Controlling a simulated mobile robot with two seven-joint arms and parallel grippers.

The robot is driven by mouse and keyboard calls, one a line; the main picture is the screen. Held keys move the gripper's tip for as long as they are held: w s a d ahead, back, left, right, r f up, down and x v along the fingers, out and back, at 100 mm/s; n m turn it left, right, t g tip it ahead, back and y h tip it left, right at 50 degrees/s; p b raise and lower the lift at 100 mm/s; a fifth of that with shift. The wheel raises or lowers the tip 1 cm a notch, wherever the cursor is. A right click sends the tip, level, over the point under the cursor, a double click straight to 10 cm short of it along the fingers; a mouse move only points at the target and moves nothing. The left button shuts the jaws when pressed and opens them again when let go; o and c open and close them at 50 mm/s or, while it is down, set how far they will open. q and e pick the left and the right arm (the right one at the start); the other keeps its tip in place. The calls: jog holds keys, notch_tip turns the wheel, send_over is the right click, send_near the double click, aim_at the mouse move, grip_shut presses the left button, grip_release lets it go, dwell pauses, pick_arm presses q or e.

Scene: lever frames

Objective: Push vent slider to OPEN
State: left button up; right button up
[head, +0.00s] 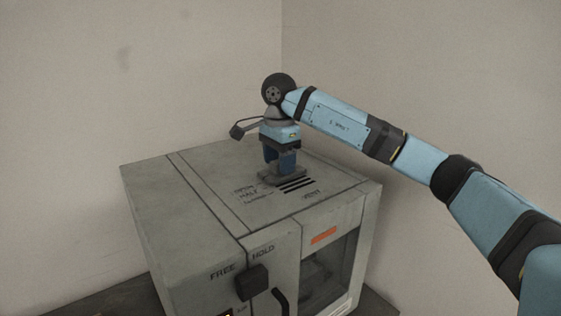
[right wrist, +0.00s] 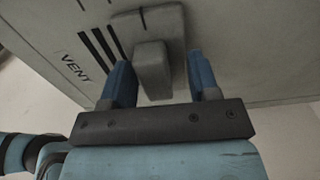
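The vent slider (head: 268,179) is a grey plate with a raised tab on top of the box, beside dark vent slots (head: 297,185). The word VENT and small position labels, among them HALF, are printed nearby; the topmost label is hard to read. My right gripper (head: 279,163) points down at the slider. In the right wrist view the slider's tab (right wrist: 152,66) stands between the two blue fingers of the gripper (right wrist: 162,80), with a gap visible on each side. The gripper is open. My left gripper is not in view.
The grey box (head: 160,200) stands on a dark table (head: 130,300) close to the walls of a corner. Its front has a dark knob (head: 251,282) under FREE and HOLD, a dark handle (head: 281,300), an orange label (head: 323,236) and a window. The left of the top is clear.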

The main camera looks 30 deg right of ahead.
notch_tip(320, 180, up, 14)
dwell(0.7)
jog(key=shift+f, duration=0.15)
